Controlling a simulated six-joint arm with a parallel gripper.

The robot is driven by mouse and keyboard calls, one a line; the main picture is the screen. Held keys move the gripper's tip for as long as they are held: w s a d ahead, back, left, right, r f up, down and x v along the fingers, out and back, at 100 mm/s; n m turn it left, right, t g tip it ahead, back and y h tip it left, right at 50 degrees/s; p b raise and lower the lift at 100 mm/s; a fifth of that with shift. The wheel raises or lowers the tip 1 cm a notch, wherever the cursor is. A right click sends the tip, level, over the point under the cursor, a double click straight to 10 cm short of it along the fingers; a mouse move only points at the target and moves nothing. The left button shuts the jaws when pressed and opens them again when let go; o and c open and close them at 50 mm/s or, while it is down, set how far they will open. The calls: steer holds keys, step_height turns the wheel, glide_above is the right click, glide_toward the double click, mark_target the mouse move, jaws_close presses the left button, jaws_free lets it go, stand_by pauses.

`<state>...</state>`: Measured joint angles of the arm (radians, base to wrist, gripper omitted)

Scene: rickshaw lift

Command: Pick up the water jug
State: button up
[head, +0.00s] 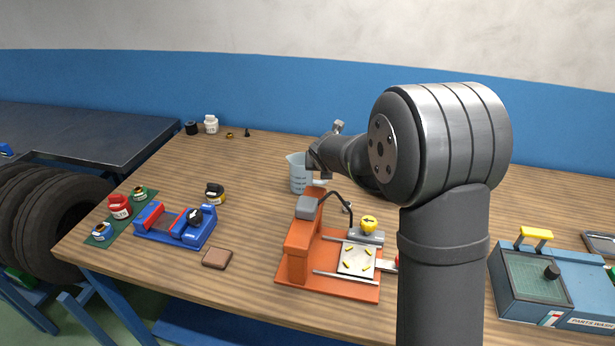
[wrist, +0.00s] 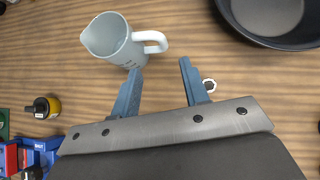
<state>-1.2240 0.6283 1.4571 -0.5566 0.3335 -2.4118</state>
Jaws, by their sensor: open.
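The water jug (head: 298,175) is a pale blue-grey measuring jug with a spout and a white handle. It stands upright on the wooden table, behind the orange machine, and my arm partly covers its right side in the head view. In the wrist view the jug (wrist: 112,40) is at the upper left, its handle pointing right. My gripper (wrist: 157,80) is open and empty. Its left finger is close to the jug's lower side in that picture, and the handle is just beyond the gap between the fingers. I cannot tell whether the finger touches the jug.
An orange machine (head: 297,250) stands in front of the jug. A black pan (wrist: 270,25) is to the right in the wrist view, and a small metal nut (wrist: 209,85) lies beside the right finger. A blue vise (head: 177,225) is left. Table around the jug's left is clear.

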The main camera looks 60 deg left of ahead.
mark_target(309, 175)
steer(key=x, duration=1)
steer(key=shift+w+d+f, duration=0.1)
steer(key=shift+d+f, duration=0.05)
steer(key=shift+f, duration=0.15)
steer(key=shift+w+a+f, duration=0.25)
steer(key=shift+a+f, duration=0.15)
steer(key=shift+c, duration=0.2)
